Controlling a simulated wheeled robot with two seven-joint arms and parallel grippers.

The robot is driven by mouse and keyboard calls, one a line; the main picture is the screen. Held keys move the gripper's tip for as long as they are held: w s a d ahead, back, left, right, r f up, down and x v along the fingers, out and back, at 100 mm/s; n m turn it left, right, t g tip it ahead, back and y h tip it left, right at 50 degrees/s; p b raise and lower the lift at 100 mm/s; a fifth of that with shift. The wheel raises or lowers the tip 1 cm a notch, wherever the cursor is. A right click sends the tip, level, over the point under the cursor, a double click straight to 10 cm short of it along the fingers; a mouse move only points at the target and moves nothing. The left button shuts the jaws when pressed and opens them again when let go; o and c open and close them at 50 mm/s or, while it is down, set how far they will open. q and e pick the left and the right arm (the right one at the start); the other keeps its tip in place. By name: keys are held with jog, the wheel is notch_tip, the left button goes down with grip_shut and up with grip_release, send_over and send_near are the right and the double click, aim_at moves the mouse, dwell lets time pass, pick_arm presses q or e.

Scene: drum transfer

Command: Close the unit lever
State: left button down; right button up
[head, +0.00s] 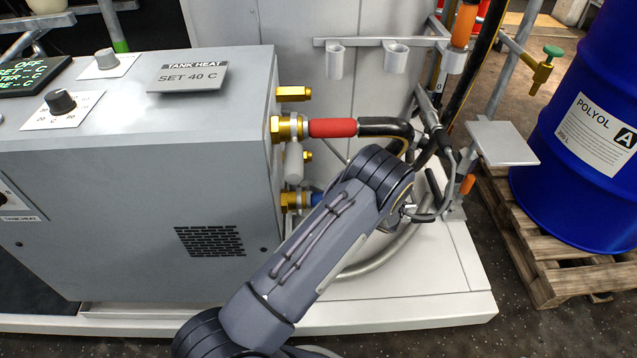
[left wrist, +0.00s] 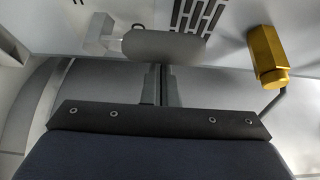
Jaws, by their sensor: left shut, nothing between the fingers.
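The unit lever (head: 293,163) appears to be the pale grey, rounded handle hanging down beside the brass fittings on the grey unit's side in the head view. In the left wrist view the grey rounded handle (left wrist: 165,46) lies across the picture, just beyond the fingertips. My left gripper (left wrist: 160,88) is shut and empty, its fingertips close to the handle's edge; I cannot tell whether they touch. In the head view my own forearm hides that gripper. My right gripper is not in view.
A brass fitting (head: 287,129) carries a red-sleeved hose (head: 332,128) above my arm. Another brass fitting (head: 294,93) sits higher. A grey pedestal plate (head: 502,143) and a blue drum (head: 592,125) on a wooden pallet (head: 540,270) stand to the right.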

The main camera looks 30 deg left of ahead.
pick_arm(q)
jog(key=shift+s+d, duration=0.1)
jog(key=shift+s, duration=0.1)
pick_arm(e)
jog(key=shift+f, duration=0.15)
pick_arm(q)
jog(key=shift+d+n+b, duration=0.1)
jog(key=shift+n+b, duration=0.2)
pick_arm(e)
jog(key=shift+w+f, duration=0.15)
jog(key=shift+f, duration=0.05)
